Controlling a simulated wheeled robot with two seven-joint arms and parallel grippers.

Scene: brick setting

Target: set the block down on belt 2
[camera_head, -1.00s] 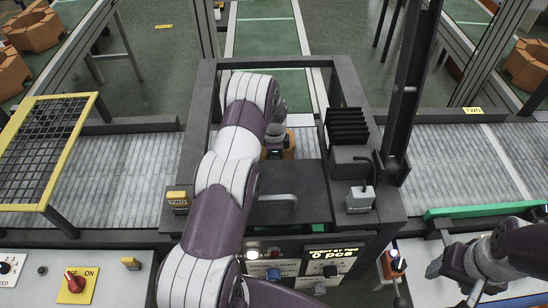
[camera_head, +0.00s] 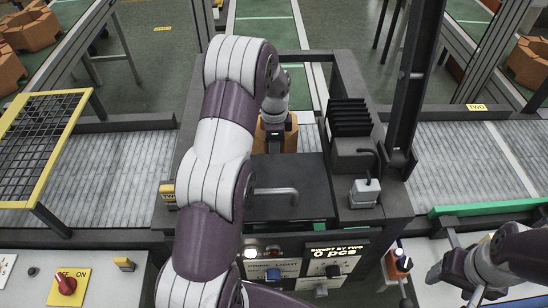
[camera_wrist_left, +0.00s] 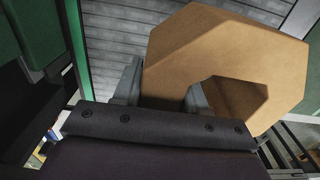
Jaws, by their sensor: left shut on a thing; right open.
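An orange-brown block (camera_head: 262,139) is held by my left gripper (camera_head: 275,139), inside the dark machine frame at the centre of the head view. In the left wrist view the block (camera_wrist_left: 225,50) is large, angular and notched, with the fingers (camera_wrist_left: 160,90) shut on its near part. Grey slats show behind it; I cannot tell whether it touches them. The slatted belt runs across the scene, its left stretch (camera_head: 105,165) and right stretch (camera_head: 465,160) bare. A yellow "TWO" sign (camera_head: 477,107) stands behind the right stretch. My right gripper (camera_head: 452,285) is open and empty at the lower right.
The dark machine frame (camera_head: 345,75) surrounds the left gripper, with a tall post (camera_head: 411,80) to its right. A dark cover with a handle (camera_head: 290,192) lies in front. A yellow-edged mesh guard (camera_head: 45,140) is at left. A green bar (camera_head: 480,207) edges the right belt.

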